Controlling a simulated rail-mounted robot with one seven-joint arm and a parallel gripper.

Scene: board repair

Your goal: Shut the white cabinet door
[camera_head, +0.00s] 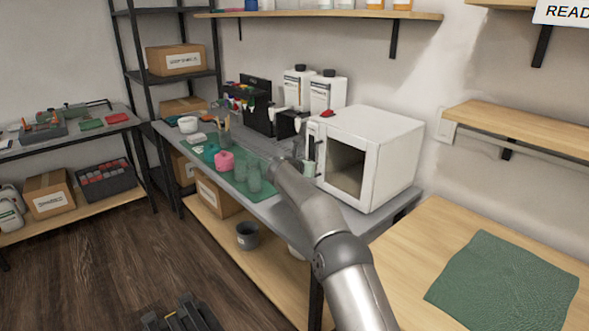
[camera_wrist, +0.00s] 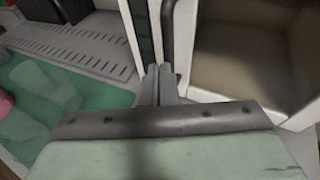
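The white cabinet (camera_head: 392,150) stands on the grey workbench, and its dark interior shows through the front opening. Its door (camera_head: 313,130) stands open at the left of the opening, seen nearly edge-on in the head view. In the wrist view the door (camera_wrist: 134,30) shows as a white frame with a dark pane, with a dark upright handle (camera_wrist: 167,25) beside it. My gripper (camera_wrist: 161,70) has its two fingers close together, with nothing visible between them. The fingertips are just at the door's lower part; whether they touch it is unclear. In the head view my arm partly hides the gripper.
Left of the cabinet, a green mat (camera_head: 203,152) on the bench holds a pink object (camera_head: 224,161) and several greenish cups. A grey slotted plate (camera_wrist: 75,45) lies left of the door. A wooden table (camera_head: 420,235) is at right.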

